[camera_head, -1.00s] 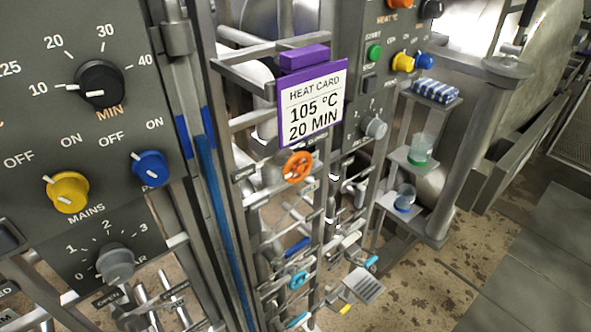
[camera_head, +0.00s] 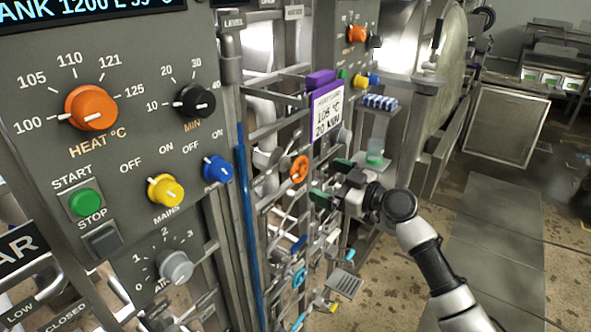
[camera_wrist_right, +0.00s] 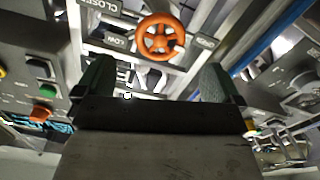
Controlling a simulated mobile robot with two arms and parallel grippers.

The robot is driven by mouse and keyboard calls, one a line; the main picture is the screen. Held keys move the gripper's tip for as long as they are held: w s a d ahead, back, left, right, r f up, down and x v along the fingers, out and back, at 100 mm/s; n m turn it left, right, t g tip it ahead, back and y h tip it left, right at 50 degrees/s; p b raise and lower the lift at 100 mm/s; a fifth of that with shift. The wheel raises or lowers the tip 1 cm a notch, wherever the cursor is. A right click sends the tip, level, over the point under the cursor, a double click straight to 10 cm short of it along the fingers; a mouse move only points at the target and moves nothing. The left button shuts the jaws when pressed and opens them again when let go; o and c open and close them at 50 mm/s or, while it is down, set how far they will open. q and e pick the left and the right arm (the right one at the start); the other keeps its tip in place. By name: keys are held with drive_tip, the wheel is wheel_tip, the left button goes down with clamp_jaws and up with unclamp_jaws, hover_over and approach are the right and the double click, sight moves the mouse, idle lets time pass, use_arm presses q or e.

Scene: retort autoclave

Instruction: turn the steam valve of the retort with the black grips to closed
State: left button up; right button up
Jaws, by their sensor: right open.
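An orange handwheel (camera_head: 299,168) sits on the pipe rack between the two grey control panels. It also shows in the right wrist view (camera_wrist_right: 160,37), beyond my fingers, with small labels around it, one reading CLOSED and one LOW. My right gripper (camera_head: 322,190) is near it, just to its right and slightly below in the head view. In the right wrist view its fingers (camera_wrist_right: 150,85) are wide apart with nothing between them, and the wheel is not touched. Black grips on either retort cannot be made out. My left gripper is not in view.
A white heat card (camera_head: 327,112) with a purple clip hangs above the wheel. A blue handwheel (camera_head: 299,277) is lower on the rack. The near panel (camera_head: 120,120) carries knobs and buttons. A shelf with a green-based beaker (camera_head: 375,150) stands behind my right gripper. Floor at right is clear.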

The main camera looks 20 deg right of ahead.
sight(303, 171)
drive_tip(key=x, duration=0.1)
drive_tip(key=p+x, duration=0.1)
drive_tip(key=x, duration=0.1)
drive_tip(key=shift+w+r, duration=0.2)
drive_tip(key=shift+w, duration=0.1)
drive_tip(key=p+x, duration=0.2)
drive_tip(key=x, duration=0.3)
drive_tip(key=shift+a+f, duration=0.15)
drive_tip(key=shift+a, duration=0.2)
drive_tip(key=shift+w+a+f, duration=0.15)
drive_tip(key=shift+w, duration=0.2)
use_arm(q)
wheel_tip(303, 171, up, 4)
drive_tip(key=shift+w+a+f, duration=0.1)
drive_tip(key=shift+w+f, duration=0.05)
use_arm(e)
drive_tip(key=c, duration=0.9)
